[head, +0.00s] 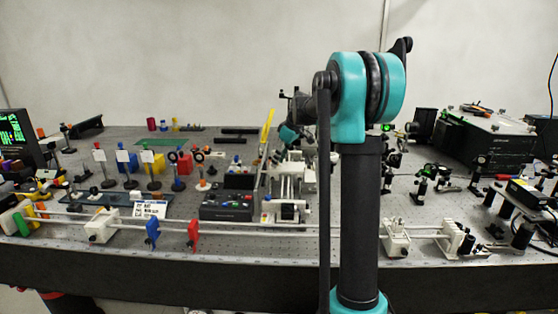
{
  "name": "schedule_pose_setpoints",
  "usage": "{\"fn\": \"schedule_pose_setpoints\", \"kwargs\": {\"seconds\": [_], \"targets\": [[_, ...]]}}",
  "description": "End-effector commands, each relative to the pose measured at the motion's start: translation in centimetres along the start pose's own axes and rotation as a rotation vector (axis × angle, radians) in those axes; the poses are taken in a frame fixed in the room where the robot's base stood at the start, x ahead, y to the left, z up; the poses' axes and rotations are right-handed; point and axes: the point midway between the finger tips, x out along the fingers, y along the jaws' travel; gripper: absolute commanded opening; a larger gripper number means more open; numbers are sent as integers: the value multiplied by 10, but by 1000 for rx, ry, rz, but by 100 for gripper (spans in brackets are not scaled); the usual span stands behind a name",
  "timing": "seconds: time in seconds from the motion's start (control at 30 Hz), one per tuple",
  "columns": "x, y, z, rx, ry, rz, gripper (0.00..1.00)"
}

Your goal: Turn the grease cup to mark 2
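I cannot pick out the grease cup or its marks for sure in the head view; it may be too small or hidden behind my arm. A white and grey mechanism with rods (287,178) stands near the middle of the bench, partly covered by my arm. My arm rises in front of the bench and bends away from the camera at the top. The dark and teal end of my arm, with my gripper (287,133), shows small above that mechanism. Its fingers are not clear, so I cannot tell whether it is open or shut, or whether it touches anything.
The perforated bench (270,240) is crowded. A black control box (227,206) sits left of the mechanism, with a blue holder (152,233) and a red holder (194,235) on a long rail in front. A large black instrument (485,140) stands at the right, a screen (18,138) at far left.

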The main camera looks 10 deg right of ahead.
Motion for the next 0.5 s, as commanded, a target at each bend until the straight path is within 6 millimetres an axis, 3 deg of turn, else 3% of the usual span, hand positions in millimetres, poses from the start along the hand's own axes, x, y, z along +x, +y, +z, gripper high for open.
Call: {"fn": "schedule_pose_setpoints", "kwargs": {"seconds": [0.27, 0.5], "targets": [[1, 0, 0, 0, 0, 0, 36], [1, 0, 0, 0, 0, 0, 6]]}}
